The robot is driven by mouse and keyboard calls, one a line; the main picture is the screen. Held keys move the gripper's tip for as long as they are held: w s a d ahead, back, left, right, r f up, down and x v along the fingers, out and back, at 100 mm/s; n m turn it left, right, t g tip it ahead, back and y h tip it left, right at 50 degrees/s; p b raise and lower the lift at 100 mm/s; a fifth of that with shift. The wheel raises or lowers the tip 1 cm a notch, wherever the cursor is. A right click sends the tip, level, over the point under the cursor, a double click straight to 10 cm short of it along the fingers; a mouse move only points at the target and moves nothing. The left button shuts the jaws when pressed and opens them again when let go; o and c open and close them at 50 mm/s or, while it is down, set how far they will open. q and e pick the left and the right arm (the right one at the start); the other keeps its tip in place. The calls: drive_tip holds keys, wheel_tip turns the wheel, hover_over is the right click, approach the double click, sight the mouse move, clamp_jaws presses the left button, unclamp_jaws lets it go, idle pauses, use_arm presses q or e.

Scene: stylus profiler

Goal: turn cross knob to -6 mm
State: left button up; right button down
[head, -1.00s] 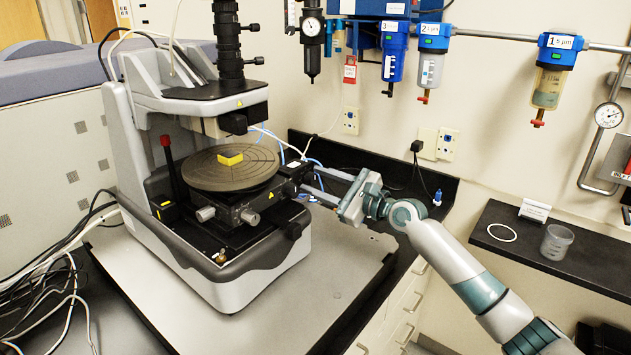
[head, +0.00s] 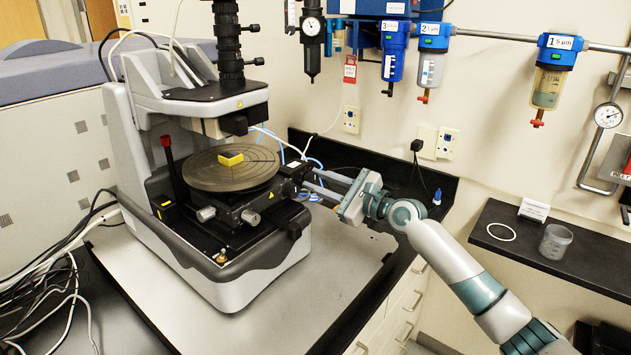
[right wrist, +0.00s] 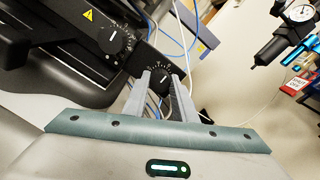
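The profiler's round stage (head: 205,178) carries a small yellow block (head: 230,158). My right gripper (head: 306,183) reaches in from the right, its two grey fingers at the stage's right side. In the right wrist view, a black knob with a white line (right wrist: 166,82) shows between my right fingertips (right wrist: 162,76). The fingers stand apart on either side of it; whether they touch it is not clear. A second black dial knob (right wrist: 115,41) with a white scale is to its left. I cannot read which knob is the cross knob. My left gripper is not in view.
The profiler's column and head (head: 215,100) stand over the stage. Blue tubes and cables (right wrist: 170,40) run close behind the knob. Air filters (head: 430,65) hang on the wall. A side shelf (head: 525,240) holds a clear cup (head: 556,243).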

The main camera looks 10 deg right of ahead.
sight(315, 180)
drive_tip(key=n, duration=0.9)
drive_tip(key=c, duration=1.5)
unclamp_jaws()
drive_tip(key=shift+o, duration=0.2)
drive_tip(key=shift+p+v, duration=0.5)
drive_tip(key=shift+v, duration=1.85)
drive_tip(key=v, duration=0.3)
drive_tip(key=shift+s+d, duration=0.1)
drive_tip(key=shift+s, duration=0.05)
